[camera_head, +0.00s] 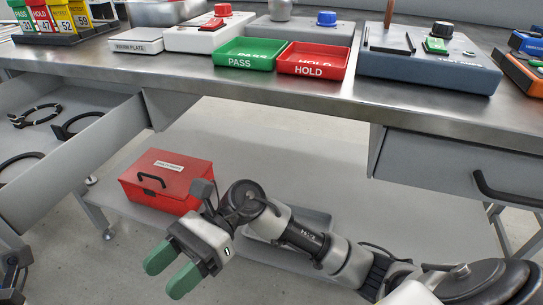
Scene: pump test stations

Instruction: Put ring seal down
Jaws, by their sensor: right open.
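My right gripper (172,270) has green fingers, is open and holds nothing. It is low in front of the bench, to the right of and apart from the drawer. My left gripper does not show; only a dark piece of my left arm may show at the lower left edge.
The bench top (320,91) carries a green PASS tray (249,64), a red HOLD tray (312,71), a white plate (143,46) and several test units. A red toolbox (160,192) stands on the shelf below. A closed drawer (450,165) is at the right.

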